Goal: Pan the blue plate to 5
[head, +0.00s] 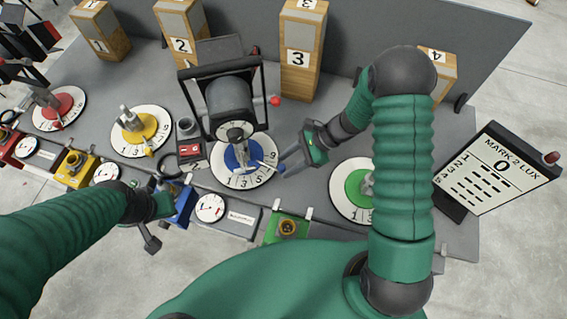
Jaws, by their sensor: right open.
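The blue plate (232,158) is a round dial with a blue centre and a white rim marked with numbers; 1, 3 and 5 show along its near edge. A dark, lamp-like device (232,97) stands over its far side and hides part of it. My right gripper (268,166) is open, with its fingers at the right side of the blue plate over the rim; I cannot tell if they touch it. My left gripper (165,198) is at the front edge by the blue box, and its jaws are not clear.
Red (58,106), yellow (138,128) and green (357,184) plates share the grey table. Numbered wooden blocks (300,58) stand behind. Coloured boxes and small gauges (210,208) line the front.

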